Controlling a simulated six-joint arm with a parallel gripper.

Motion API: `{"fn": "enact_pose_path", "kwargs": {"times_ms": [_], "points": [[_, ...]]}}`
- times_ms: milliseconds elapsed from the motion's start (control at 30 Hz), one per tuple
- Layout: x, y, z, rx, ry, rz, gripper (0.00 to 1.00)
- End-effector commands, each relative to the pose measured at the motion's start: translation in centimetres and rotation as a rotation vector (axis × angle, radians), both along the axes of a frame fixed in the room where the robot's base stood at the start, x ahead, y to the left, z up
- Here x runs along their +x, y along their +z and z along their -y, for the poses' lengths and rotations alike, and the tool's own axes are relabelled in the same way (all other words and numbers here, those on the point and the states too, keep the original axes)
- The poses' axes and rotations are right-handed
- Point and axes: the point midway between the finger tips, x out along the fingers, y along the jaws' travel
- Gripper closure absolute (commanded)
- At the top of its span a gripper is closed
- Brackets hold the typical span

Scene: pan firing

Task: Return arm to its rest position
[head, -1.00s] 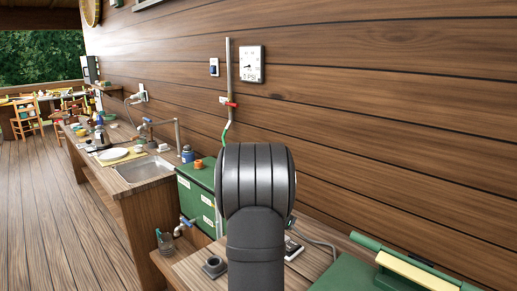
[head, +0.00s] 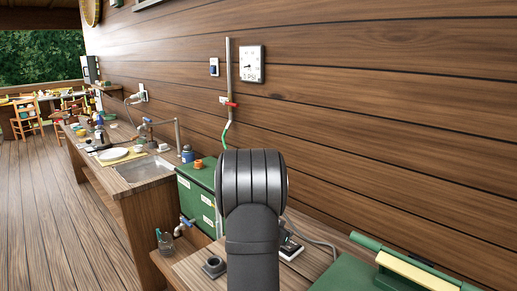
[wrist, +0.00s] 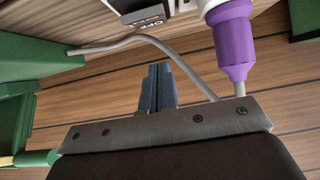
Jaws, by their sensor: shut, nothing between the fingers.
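My gripper (wrist: 157,88) shows in the wrist view with its blue-grey fingers pressed together and nothing between them. Behind the fingers are wooden boards and a thin grey cable (wrist: 185,68). In the head view my black arm link stands in the lower middle and hides the gripper.
A purple and white cylindrical part (wrist: 232,45) is close to the right of the fingers. A green case (head: 350,272) lies at lower right, and a green tank (head: 197,197) stands left of my arm. A sink counter (head: 140,187) runs along the wall (head: 380,80). Floor at left is clear.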

Motion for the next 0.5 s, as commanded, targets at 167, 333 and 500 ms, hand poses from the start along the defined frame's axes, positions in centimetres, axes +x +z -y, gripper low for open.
{"fn": "enact_pose_path", "kwargs": {"times_ms": [167,333,500], "points": [[-2.1,2.4,-2.3,0.002,0.003,0.006,1.00],[-4.0,4.2,-4.2,0.002,0.001,0.006,1.00],[-5.7,5.6,-4.9,0.021,-0.033,0.007,1.00]]}}
